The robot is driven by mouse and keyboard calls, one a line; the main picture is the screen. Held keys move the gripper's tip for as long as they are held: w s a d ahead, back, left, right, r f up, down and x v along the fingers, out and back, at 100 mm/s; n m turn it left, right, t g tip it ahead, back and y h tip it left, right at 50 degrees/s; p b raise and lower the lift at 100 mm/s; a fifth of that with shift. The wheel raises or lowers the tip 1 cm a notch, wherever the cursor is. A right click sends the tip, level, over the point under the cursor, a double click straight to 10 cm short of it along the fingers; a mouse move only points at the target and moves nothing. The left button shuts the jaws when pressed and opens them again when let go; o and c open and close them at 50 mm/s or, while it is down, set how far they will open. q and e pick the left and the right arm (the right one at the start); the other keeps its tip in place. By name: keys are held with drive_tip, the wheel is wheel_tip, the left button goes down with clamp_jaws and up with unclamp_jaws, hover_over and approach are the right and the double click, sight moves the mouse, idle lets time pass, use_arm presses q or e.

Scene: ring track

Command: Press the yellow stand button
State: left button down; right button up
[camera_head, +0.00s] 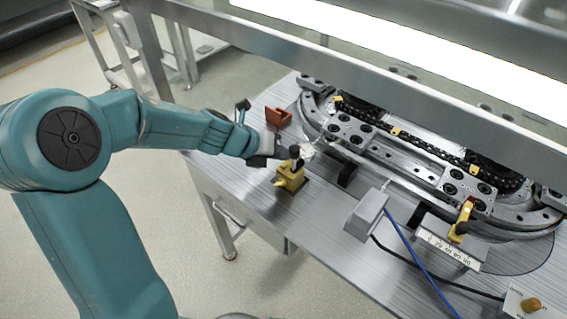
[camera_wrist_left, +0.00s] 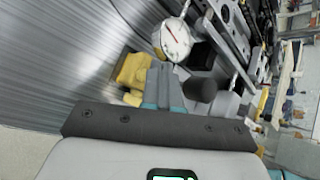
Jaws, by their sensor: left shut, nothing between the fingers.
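The yellow stand (camera_head: 291,178) stands on the metal table near its front left edge, with a black part and a round dial gauge (camera_head: 306,150) at its top. In the left wrist view the yellow stand (camera_wrist_left: 132,72) shows left of the fingers, partly hidden by them, and the white dial (camera_wrist_left: 172,40) shows beyond. I cannot make out a button on the stand. My left gripper (camera_head: 277,160) is shut and empty, close beside the upper left of the stand. Its fingers (camera_wrist_left: 162,88) show in the wrist view; whether they touch the stand is unclear. My right gripper is not in view.
An orange-red block (camera_head: 278,116) lies behind the gripper. The ring track (camera_head: 400,150) fills the table's back right. A grey box (camera_head: 367,214) with cables and a white box with an orange knob (camera_head: 530,304) are to the right. An overhead frame beam crosses above.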

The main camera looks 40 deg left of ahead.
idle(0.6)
use_arm(q)
drive_tip(key=shift+f+b, duration=0.3)
drive_tip(key=shift+f, duration=0.15)
drive_tip(key=shift+f+b, duration=0.3)
drive_tip(key=shift+f, duration=0.1)
idle(0.4)
drive_tip(key=shift+r, duration=0.1)
drive_tip(key=shift+r+p, duration=0.75)
drive_tip(key=shift+p, duration=0.15)
wheel_tip(320, 180, up, 5)
drive_tip(key=p, duration=0.5)
